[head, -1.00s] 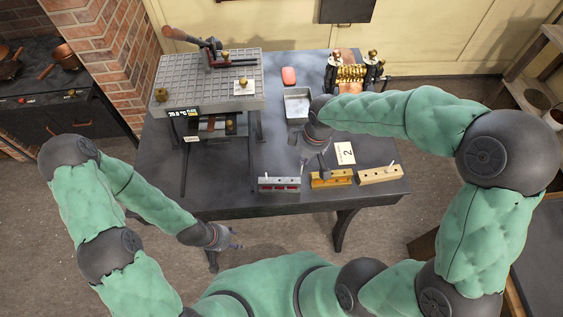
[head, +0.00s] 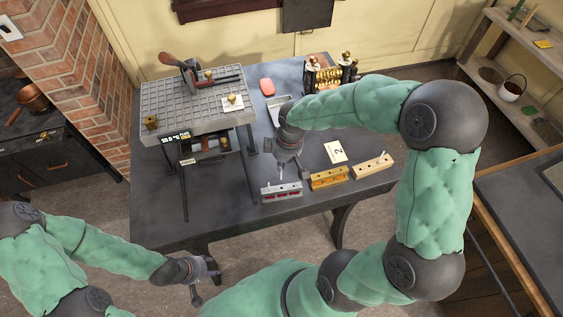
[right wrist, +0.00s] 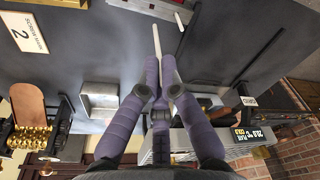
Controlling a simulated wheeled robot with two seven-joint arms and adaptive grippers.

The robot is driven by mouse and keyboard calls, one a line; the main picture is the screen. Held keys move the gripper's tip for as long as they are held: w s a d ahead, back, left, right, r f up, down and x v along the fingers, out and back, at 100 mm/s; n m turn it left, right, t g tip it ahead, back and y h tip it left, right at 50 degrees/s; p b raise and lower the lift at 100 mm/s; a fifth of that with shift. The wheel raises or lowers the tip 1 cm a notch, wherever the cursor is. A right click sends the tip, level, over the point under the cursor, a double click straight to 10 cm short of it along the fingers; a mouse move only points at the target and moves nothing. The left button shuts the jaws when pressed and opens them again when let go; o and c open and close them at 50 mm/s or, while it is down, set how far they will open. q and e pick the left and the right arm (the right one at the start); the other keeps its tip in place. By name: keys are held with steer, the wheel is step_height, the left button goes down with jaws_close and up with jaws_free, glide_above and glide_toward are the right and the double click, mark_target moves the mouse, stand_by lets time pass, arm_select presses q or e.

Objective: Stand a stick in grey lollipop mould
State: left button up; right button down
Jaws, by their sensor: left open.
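The grey lollipop mould (head: 281,191), a low bar with red in its front, lies at the table's front edge. My right gripper (head: 282,164) hangs just behind and above it, pointing down. In the right wrist view its purple fingers (right wrist: 158,80) are shut on a thin white stick (right wrist: 156,40), which sticks out past the fingertips. The stick's lower end shows above the mould in the head view; I cannot tell whether it touches. The grey mould (right wrist: 145,8) is partly cut off at the wrist view's top, with a pale peg near it. My left gripper (head: 207,272) is open and empty, in front of the table.
A brass-coloured mould (head: 328,178) and a wooden mould (head: 372,165) stand in a row right of the grey one.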

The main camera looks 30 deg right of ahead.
steer(key=shift+f+b, duration=1.7)
steer(key=shift+f, duration=0.7)
steer(key=shift+p, duration=0.4)
steer(key=shift+f+b, duration=2.4)
steer(key=shift+f, duration=0.8)
steer(key=c, duration=1.4)
jaws_free()
steer(key=shift+o, duration=0.2)
steer(key=o, duration=0.3)
